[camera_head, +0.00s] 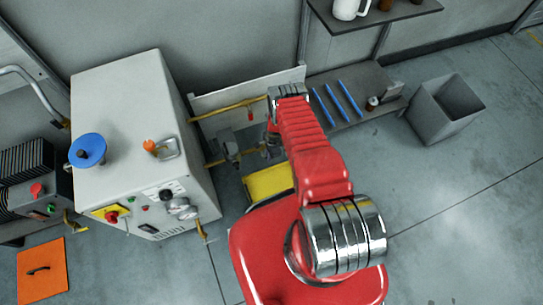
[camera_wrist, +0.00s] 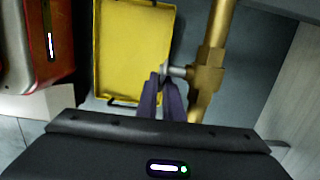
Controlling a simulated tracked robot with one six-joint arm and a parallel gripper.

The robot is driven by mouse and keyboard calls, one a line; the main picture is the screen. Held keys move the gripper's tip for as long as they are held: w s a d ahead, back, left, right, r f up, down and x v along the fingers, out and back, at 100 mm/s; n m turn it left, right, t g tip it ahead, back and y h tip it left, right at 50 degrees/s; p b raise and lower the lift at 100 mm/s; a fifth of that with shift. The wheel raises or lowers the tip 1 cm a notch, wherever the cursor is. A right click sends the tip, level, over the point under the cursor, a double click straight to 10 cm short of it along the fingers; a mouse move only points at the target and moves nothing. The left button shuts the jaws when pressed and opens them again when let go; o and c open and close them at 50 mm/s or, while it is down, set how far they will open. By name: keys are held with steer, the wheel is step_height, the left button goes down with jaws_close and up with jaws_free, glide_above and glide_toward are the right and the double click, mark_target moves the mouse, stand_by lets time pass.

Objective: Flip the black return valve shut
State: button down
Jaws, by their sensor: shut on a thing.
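In the wrist view, a brass valve body (camera_wrist: 209,62) sits on a brass pipe, with a short grey stem (camera_wrist: 177,71) sticking out to the left. My gripper (camera_wrist: 160,76) has its dark fingers together at the end of this stem. They are shut on the valve's handle, which is mostly hidden between them. In the head view, my gripper (camera_head: 270,146) is small beside the lower brass pipe (camera_head: 243,155), left of my red arm. The handle's colour and exact angle cannot be told there.
A yellow tray (camera_wrist: 135,45) lies close to the fingers and also shows in the head view (camera_head: 262,186). The upper pipe carries a red handle (camera_head: 250,115). A white machine cabinet (camera_head: 135,120) stands left. A grey bin (camera_head: 437,118) stands right, with open floor before it.

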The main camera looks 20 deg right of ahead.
stand_by(0.4)
steer(key=c, duration=2.2)
jaws_free()
steer(key=shift+r, duration=0.15)
steer(key=shift+d+r, duration=0.25)
steer(key=shift+r, duration=1.5)
steer(key=shift+d+r, duration=0.2)
steer(key=shift+r, duration=1.55)
